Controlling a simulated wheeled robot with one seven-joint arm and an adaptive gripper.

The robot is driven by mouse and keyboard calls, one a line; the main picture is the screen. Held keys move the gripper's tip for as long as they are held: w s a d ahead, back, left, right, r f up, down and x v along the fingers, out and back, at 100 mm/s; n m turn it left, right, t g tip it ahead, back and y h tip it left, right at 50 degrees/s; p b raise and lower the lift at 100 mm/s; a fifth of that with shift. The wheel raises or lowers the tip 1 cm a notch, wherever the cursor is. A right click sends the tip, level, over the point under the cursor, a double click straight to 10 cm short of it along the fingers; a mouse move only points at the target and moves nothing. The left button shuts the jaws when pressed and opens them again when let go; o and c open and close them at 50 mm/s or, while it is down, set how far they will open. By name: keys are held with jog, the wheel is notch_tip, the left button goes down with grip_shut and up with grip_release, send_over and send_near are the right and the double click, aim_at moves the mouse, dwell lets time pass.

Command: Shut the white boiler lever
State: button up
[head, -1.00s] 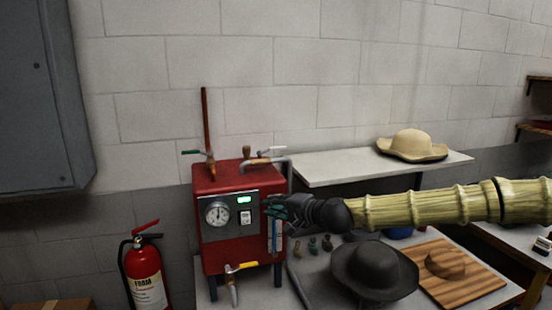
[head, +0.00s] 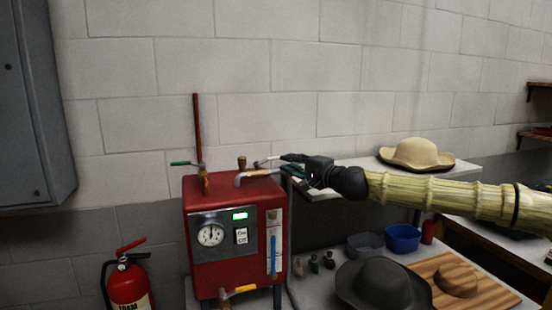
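The white boiler lever (head: 265,161) shows as a small pale strip above the grey outlet pipe (head: 258,173), on top of the red boiler (head: 225,190). My gripper (head: 287,163) is at the right end of the lever, at the boiler's top right. Its dark and teal fingers cover that end. I cannot tell whether they touch the lever or whether the gripper is open or shut.
A green-handled valve (head: 183,163) and an upright brown rod (head: 198,130) stand at the boiler's top left. A shelf (head: 352,172) with a tan hat (head: 415,153) lies behind my arm. A black hat (head: 383,284) sits below it.

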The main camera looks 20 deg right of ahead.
aim_at(278, 159)
jog(key=shift+p+x, duration=0.95)
jog(key=shift+x, duration=2.4)
jog(key=shift+a, duration=0.15)
jog(key=shift+s, duration=0.1)
jog(key=shift+c, duration=0.2)
grip_shut()
